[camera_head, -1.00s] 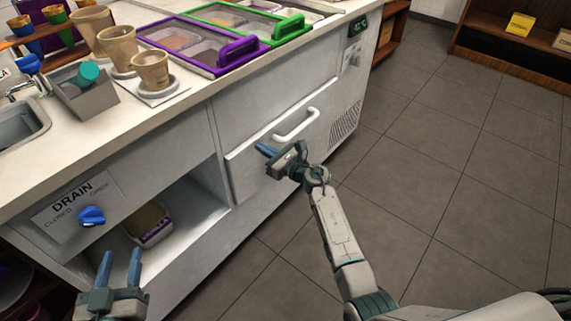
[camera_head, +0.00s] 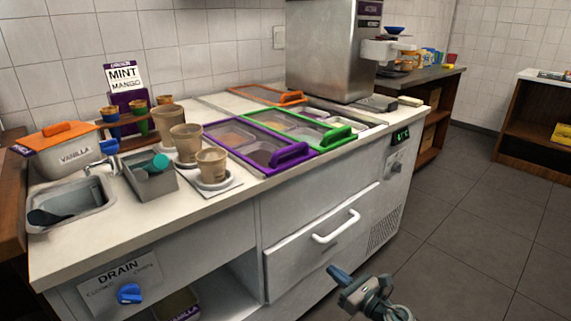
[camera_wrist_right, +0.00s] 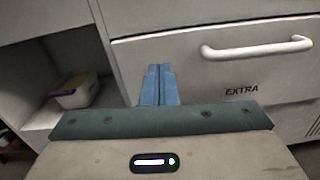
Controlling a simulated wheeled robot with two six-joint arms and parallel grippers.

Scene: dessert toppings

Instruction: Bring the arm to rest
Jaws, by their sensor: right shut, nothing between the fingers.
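My right gripper (camera_head: 338,274) is in front of the white counter, just below the white drawer handle (camera_head: 337,227) and apart from it. In the right wrist view its blue fingers (camera_wrist_right: 159,84) are together with nothing between them. The drawer (camera_wrist_right: 230,64), marked EXTRA, looks closed behind the fingers. My left gripper is outside the head view.
The counter top (camera_head: 110,235) carries several paper cups (camera_head: 212,165), a sink (camera_head: 70,203), a grey bin (camera_head: 152,183) and lidded topping trays with purple (camera_head: 290,153) and green (camera_head: 338,137) handles. An open shelf holds a tub (camera_wrist_right: 76,92). Open floor (camera_head: 480,220) lies at right.

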